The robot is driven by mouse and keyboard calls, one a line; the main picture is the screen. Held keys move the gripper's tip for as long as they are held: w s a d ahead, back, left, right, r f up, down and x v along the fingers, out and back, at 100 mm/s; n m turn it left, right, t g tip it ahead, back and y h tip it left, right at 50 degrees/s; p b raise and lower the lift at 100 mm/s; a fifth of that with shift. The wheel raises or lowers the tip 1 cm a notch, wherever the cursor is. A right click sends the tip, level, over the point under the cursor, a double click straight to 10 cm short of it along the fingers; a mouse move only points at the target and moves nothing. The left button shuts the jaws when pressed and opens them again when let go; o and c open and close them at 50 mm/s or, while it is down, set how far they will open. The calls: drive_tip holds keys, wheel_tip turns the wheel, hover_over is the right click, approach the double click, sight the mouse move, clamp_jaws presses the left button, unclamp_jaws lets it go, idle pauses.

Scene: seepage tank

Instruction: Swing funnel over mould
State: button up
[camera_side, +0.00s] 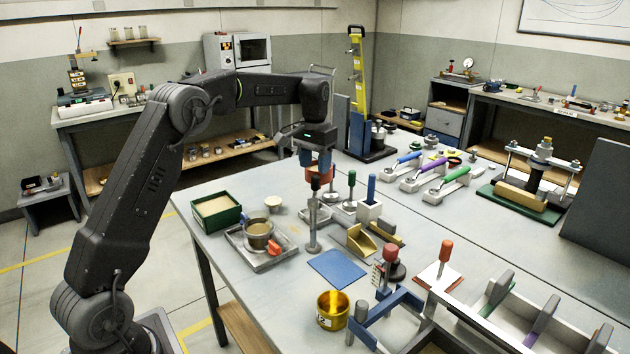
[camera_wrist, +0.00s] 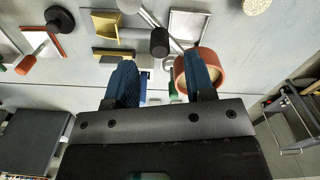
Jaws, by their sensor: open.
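My gripper (camera_side: 315,164) is open above the middle of the near table, its dark blue fingers pointing down. A red-orange round piece (camera_side: 319,176), which looks like the funnel, shows just below and behind the fingers. In the wrist view it is an open ring (camera_wrist: 183,82) beside the right finger of my gripper (camera_wrist: 160,68); whether they touch I cannot tell. A steel post (camera_side: 313,218) with a black knob stands just below my gripper; the knob (camera_wrist: 159,42) appears ahead of the fingers. I cannot tell for certain which thing is the mould.
A tray (camera_side: 286,253) with a metal pot (camera_side: 258,232) and a green box of sand (camera_side: 217,211) are on the left. A blue mat (camera_side: 337,267) lies in front. Green-handled (camera_side: 351,184) and blue-handled (camera_side: 371,187) tools and a brass scoop (camera_side: 360,240) crowd the right.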

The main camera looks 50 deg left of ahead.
sight(315, 176)
drive_tip(key=shift+f, duration=2.6)
drive_tip(key=shift+c, duration=0.5)
clamp_jaws()
